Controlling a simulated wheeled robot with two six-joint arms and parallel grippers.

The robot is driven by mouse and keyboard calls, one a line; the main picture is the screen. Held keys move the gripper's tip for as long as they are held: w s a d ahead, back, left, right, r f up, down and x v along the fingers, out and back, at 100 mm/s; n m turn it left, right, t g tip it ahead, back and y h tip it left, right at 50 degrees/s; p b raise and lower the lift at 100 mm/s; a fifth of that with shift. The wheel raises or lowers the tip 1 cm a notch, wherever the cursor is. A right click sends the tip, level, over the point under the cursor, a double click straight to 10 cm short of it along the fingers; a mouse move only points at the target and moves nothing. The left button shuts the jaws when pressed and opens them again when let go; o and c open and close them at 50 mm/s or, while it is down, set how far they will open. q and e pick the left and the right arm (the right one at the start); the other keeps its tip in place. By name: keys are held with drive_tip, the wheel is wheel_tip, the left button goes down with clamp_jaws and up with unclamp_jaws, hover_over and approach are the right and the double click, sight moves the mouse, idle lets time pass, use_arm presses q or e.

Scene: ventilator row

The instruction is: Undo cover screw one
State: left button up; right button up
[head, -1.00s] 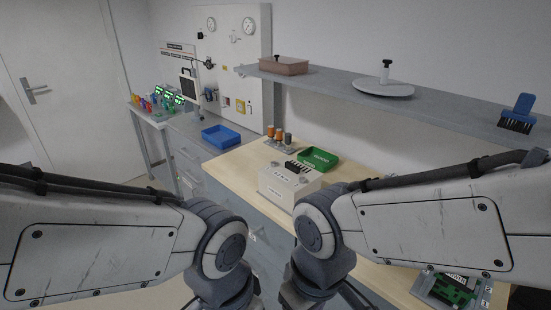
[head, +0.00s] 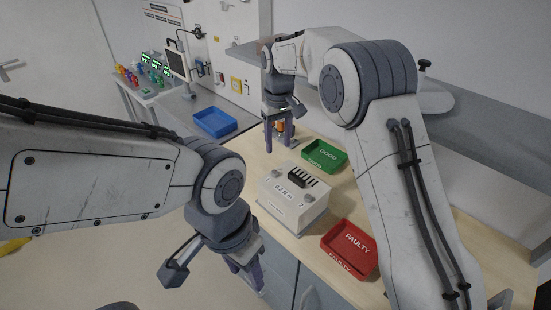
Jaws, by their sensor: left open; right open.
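A white box unit (head: 284,211) with a dark slotted part and small round knobs on top stands on the wooden bench (head: 239,152). Its cover screws are too small to make out. My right gripper (head: 279,146) is open, pointing down at the back of the bench, behind the box. An orange-handled tool (head: 280,127) shows between its fingers; I cannot tell whether they touch it. The other tools there are mostly hidden by the gripper. My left gripper (head: 246,283) is open and empty, low in front of the bench edge.
A green tray marked GOOD (head: 325,156) lies behind the box, and a red tray marked FAULTY (head: 350,249) lies to its right. A blue tray (head: 215,123) sits on the grey counter at left. A shelf (head: 480,137) runs along the wall above the bench.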

sight(275, 172)
drive_tip(key=f, duration=0.2)
drive_tip(key=f+p, duration=0.1)
drive_tip(key=f, duration=0.2)
drive_tip(key=a+f+p, duration=0.1)
drive_tip(key=f, duration=0.2)
drive_tip(key=shift+s+f, duration=0.1)
drive_tip(key=shift+f, duration=0.75)
clamp_jaws()
drive_tip(key=shift+d, duration=0.15)
